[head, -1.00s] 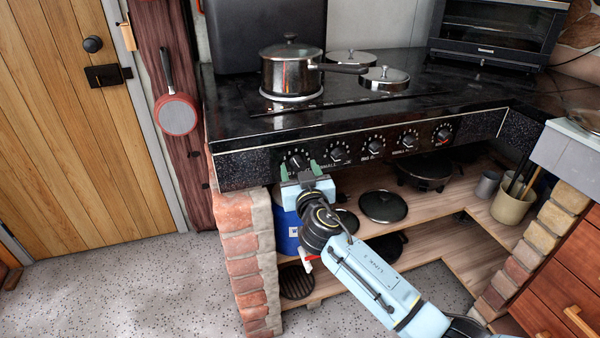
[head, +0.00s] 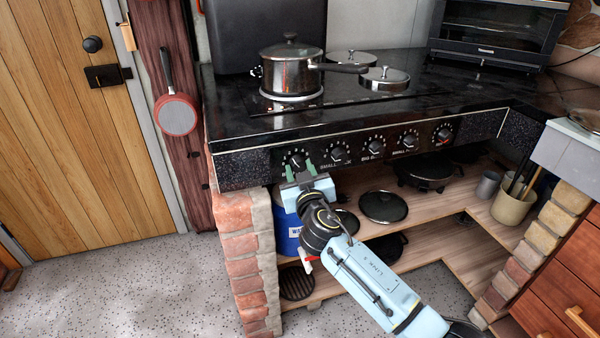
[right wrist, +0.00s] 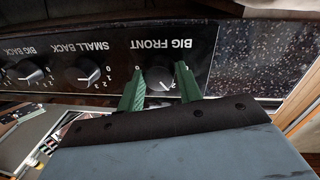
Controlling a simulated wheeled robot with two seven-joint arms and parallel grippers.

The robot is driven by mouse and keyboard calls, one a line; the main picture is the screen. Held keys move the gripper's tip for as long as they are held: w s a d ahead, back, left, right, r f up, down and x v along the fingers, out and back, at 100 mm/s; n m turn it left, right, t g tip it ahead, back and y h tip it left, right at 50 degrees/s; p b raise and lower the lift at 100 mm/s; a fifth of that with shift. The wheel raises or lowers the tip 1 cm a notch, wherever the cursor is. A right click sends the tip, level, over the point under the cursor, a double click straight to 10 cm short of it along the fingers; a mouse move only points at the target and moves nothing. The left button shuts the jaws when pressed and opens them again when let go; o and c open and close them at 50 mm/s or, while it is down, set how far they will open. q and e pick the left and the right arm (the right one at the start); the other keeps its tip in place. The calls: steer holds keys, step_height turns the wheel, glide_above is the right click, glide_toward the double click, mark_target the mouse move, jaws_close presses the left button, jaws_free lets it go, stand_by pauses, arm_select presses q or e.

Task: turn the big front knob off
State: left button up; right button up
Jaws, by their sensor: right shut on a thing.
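The big front knob (head: 294,160) is the leftmost dial on the stove's front panel in the head view. In the right wrist view the dark knob (right wrist: 158,78) sits under the BIG FRONT label, with a 0 to its left and a 2 at its lower right. Its exact pointer setting is hard to read. My right gripper (head: 299,169) reaches up to the panel. Its green fingers (right wrist: 160,77) are shut on the knob, one on each side, and hide part of the dial. My left gripper is not in view.
A small back knob (right wrist: 82,75) and more dials line the same panel. A steel pot (head: 290,75) stands on the black stove top (head: 240,115). Below, a wooden shelf (head: 440,185) holds pans and lids. A brick pillar (head: 245,250) stands left of my arm.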

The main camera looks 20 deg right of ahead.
steer(key=shift+f+n, duration=0.1)
steer(key=shift+n, duration=0.8)
steer(key=n+b, duration=0.1)
steer(key=n, duration=0.2)
steer(key=shift+d+n+t, duration=0.1)
steer(key=shift+n+t, duration=0.2)
steer(key=shift+n, duration=0.1)
steer(key=n, duration=0.2)
steer(key=shift+n, duration=0.3)
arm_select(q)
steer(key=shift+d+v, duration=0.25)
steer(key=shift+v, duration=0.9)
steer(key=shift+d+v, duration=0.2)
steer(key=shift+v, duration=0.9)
arm_select(e)
steer(key=shift+d+n+y, duration=0.1)
steer(key=shift+n+y, duration=0.3)
steer(key=shift+n, duration=1)
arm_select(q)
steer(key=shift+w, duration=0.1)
arm_select(e)
steer(key=shift+n, duration=0.3)
steer(key=o, duration=1)
